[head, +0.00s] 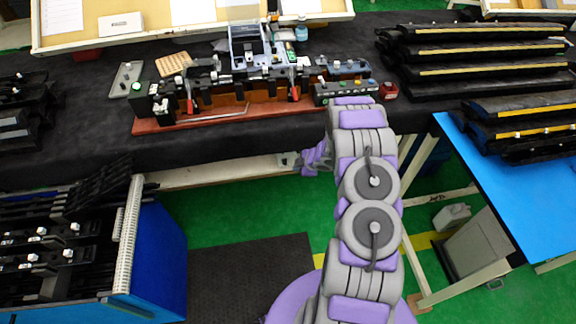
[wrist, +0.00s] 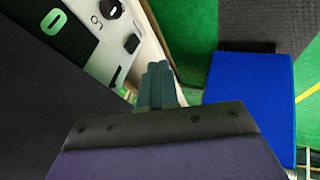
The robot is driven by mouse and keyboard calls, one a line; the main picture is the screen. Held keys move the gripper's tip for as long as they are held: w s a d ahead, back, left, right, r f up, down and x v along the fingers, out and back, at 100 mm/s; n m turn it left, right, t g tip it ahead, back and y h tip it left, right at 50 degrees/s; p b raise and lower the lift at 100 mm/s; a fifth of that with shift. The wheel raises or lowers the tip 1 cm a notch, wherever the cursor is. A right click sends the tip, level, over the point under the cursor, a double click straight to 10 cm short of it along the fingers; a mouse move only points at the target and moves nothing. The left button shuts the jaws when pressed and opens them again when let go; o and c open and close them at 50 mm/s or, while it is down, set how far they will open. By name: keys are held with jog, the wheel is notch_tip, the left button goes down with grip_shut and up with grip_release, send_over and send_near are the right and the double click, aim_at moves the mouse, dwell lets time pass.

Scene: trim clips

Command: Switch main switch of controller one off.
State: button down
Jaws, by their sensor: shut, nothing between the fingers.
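A white controller panel (wrist: 98,45) shows at the upper left of the wrist view. It carries a black-framed display with a lit green 0 (wrist: 53,21), a black switch with a white mark (wrist: 112,8) and a black knob (wrist: 132,43). A green element (wrist: 121,90) sits lower on it. I cannot tell which one is the main switch. My gripper (wrist: 155,80) is shut and empty beside the panel's lower end; I cannot tell whether it touches. In the head view my gripper (head: 304,162) is at the bench's front edge, by a small pale panel (head: 287,160).
A fixture (head: 235,95) on a red-brown base stands on the dark-covered bench. A blue-sided rack (head: 155,250) stands at lower left, a blue table (head: 510,185) at right. Stacked black trim parts (head: 480,50) lie at upper right. Green floor (head: 225,215) is open between them.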

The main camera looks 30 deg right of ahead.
aim_at(283, 164)
jog(key=shift+w+a+f+b, duration=0.2)
jog(key=shift+w+f+b, duration=0.45)
jog(key=shift+w+f, duration=1.3)
jog(key=shift+w+a+f+b, duration=0.15)
jog(key=shift+w+f+b, duration=0.45)
jog(key=shift+w+f, duration=1.3)
jog(key=shift+w, duration=0.3)
jog(key=shift+r, duration=0.15)
jog(key=shift+r+p, duration=0.65)
jog(key=shift+r, duration=0.2)
